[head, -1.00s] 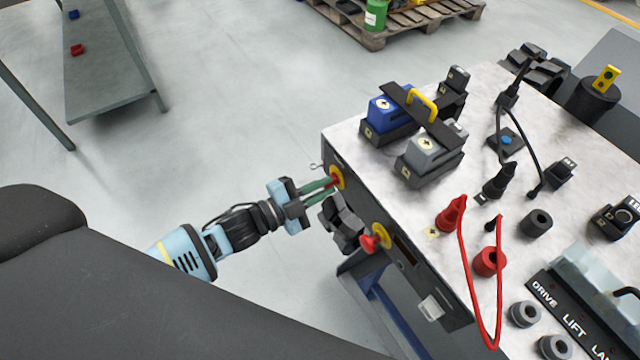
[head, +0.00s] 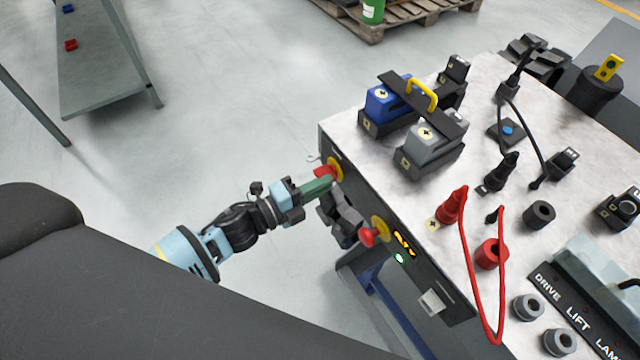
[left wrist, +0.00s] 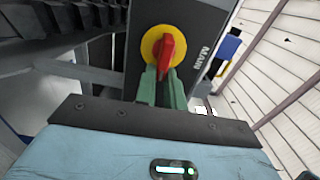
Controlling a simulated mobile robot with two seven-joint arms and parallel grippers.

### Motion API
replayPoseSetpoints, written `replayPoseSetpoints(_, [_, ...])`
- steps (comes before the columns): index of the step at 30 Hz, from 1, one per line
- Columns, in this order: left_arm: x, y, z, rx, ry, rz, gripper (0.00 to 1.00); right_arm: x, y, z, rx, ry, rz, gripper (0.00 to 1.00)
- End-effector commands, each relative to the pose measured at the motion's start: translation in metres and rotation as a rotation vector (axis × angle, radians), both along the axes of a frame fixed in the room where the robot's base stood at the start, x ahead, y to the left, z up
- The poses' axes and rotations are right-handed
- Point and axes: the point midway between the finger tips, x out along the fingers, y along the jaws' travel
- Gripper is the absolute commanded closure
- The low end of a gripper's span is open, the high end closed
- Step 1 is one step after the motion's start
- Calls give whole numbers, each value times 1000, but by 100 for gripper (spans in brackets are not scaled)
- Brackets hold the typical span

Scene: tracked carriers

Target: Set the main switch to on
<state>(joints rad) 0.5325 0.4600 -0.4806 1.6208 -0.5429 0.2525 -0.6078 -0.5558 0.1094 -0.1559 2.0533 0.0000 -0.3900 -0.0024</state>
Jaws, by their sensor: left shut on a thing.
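The main switch is a red handle (head: 322,172) on a yellow disc (head: 336,168), on the side panel of the bench. In the left wrist view the red handle (left wrist: 166,54) stands nearly upright in the picture, roughly along the line of the "MAIN" lettering (left wrist: 197,62). My left gripper (head: 324,184) is shut on the handle. Its green fingers also show in the left wrist view (left wrist: 163,88), at the handle's lower end. On the same panel an orange display (head: 404,243) and a green lamp (head: 399,258) are lit. My right gripper is not in view.
A red mushroom button (head: 368,236) on a yellow disc sits on the same panel. The bench top (head: 390,183) carries blue and grey plug blocks, a red cable (head: 463,250) and several sockets. Open floor (head: 230,110) lies left of the bench.

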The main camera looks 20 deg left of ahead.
Motion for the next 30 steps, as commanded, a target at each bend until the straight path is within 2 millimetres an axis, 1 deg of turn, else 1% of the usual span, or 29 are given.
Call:
replayPoseSetpoints(15, [0, 1, -1, 16, -10, 1, 100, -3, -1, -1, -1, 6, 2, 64])
replayPoseSetpoints(16, [0, 1, -1, 15, -9, 1, 87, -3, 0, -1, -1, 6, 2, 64])
replayPoseSetpoints(20, [0, 0, -1, 15, -9, 1, 70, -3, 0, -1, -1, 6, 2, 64])
replayPoseSetpoints(21, [0, 0, -1, 15, -9, 1, 67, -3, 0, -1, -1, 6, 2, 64])
replayPoseSetpoints(30, [-2, 2, -1, 15, -10, 0, 67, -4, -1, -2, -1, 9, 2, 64])
